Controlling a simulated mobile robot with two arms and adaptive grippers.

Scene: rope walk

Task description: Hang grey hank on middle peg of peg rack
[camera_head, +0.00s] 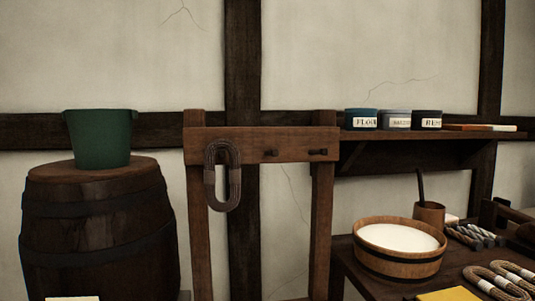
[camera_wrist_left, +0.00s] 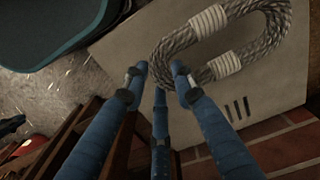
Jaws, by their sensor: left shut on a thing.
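The peg rack (camera_head: 262,146) is a wooden frame in the middle of the head view. A brownish-grey hank (camera_head: 222,175) hangs at its left peg. The middle peg (camera_head: 270,153) and right peg (camera_head: 318,152) are bare. In the left wrist view my left gripper (camera_wrist_left: 159,78) has its blue fingers shut on the near end of a grey twisted-rope hank (camera_wrist_left: 273,40) with white bindings. This hank is over a pale panel (camera_wrist_left: 280,82); I cannot tell whether they touch. Neither gripper shows in the head view.
A green bucket (camera_head: 100,138) stands on a barrel (camera_head: 98,230) at left. At right, a table (camera_head: 352,276) holds a white-filled tub (camera_head: 400,262) and several hanks. Labelled tins (camera_head: 396,120) sit on a wall shelf. A teal-rimmed container (camera_wrist_left: 60,30) and brick edging (camera_wrist_left: 280,145) show in the wrist view.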

